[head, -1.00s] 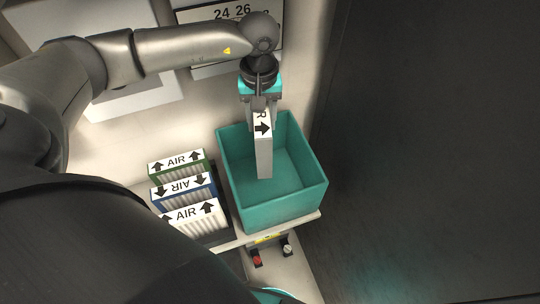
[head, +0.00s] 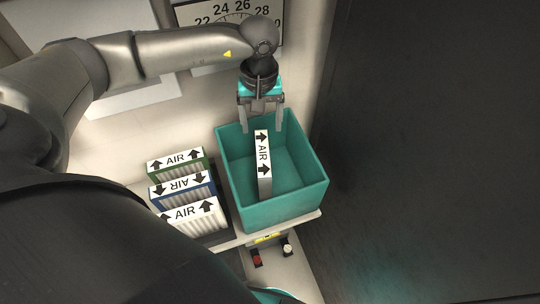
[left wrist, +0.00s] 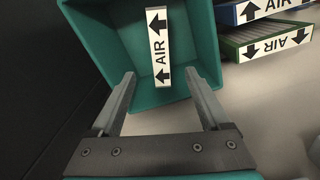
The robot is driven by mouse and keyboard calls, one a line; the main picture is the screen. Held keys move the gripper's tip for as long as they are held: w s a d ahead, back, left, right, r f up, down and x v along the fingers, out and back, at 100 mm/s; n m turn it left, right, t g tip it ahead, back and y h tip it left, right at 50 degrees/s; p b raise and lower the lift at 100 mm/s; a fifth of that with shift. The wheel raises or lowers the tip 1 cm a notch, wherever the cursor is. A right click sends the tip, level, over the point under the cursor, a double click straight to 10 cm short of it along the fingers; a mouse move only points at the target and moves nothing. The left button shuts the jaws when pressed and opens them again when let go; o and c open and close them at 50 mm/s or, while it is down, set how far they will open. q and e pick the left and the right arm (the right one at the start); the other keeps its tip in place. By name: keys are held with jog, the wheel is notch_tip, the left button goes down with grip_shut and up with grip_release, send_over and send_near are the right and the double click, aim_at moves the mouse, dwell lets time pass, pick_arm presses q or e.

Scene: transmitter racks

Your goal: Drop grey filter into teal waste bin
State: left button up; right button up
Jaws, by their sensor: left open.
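The grey filter (head: 263,160), with a white edge marked AIR and arrows, stands inside the teal waste bin (head: 270,212), near the left part of its inside. It also shows in the left wrist view (left wrist: 158,45), within the bin (left wrist: 92,62). My left gripper (head: 261,128) is over the back edge of the bin with its fingers spread and nothing between them. In the left wrist view the open fingers (left wrist: 163,80) are apart from the filter, which lies beyond them. My right gripper is not in view.
Several filters marked AIR, one green-framed (head: 178,160) and one blue-framed (head: 182,188), stand in a row left of the bin. A dial gauge (head: 232,24) is on the back wall. A dark panel (head: 430,150) fills the right side.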

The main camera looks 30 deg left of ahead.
pick_arm(q)
notch_tip(320, 180, up, 8)
jog(key=b, duration=0.1)
jog(key=shift+f, duration=0.25)
dwell(0.4)
